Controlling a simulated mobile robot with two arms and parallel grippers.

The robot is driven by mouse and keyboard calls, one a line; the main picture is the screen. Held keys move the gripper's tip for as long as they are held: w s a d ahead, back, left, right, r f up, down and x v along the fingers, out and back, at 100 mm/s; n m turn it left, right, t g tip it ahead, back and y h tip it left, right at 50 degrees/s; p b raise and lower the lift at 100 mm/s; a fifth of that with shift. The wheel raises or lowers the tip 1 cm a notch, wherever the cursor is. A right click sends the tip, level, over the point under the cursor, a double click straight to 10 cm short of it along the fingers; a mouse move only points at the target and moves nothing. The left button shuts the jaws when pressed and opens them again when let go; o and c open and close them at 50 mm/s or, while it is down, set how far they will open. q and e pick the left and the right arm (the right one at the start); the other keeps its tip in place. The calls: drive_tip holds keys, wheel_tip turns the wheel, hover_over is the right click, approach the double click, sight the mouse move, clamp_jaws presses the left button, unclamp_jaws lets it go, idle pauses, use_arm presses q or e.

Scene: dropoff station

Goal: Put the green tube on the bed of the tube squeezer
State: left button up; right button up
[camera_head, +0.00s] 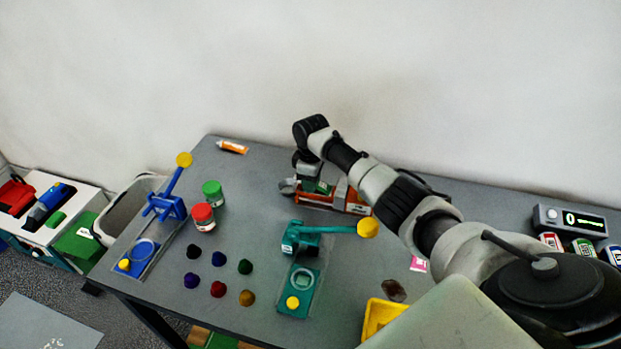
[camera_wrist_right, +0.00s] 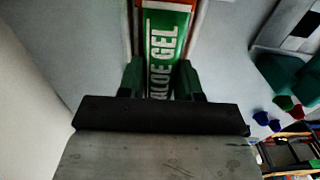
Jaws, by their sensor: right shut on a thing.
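The green tube (camera_wrist_right: 163,45), labelled "ALOE GEL", is between the fingers of my right gripper (camera_wrist_right: 160,82), which is shut on it. In the head view a bit of the green tube (camera_head: 320,187) shows just below my right gripper (camera_head: 312,181). The tube squeezer (camera_head: 345,197), an orange-red and grey device, is right under and beside them near the back of the table. In the wrist view red and pale edges run along both sides of the tube. I cannot tell whether the tube touches the bed. My left gripper is not in view.
An orange tube (camera_head: 232,146) lies at the back left. Red-lidded (camera_head: 203,216) and green-lidded (camera_head: 212,192) jars, a blue lever press (camera_head: 165,207) and a teal press (camera_head: 300,240) stand nearer. Several coloured pieces (camera_head: 219,259) lie between the presses. A yellow tray (camera_head: 378,318) is in front.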

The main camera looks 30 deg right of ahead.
drive_tip(key=shift+d+f, duration=0.1)
drive_tip(key=shift+f, duration=0.15)
idle(0.4)
drive_tip(key=o, duration=0.7)
drive_tip(key=shift+f, duration=0.15)
drive_tip(key=shift+o, duration=0.2)
wheel_tip(320, 180, up, 7)
drive_tip(key=p, duration=0.7)
drive_tip(key=shift+r, duration=0.2)
idle(0.4)
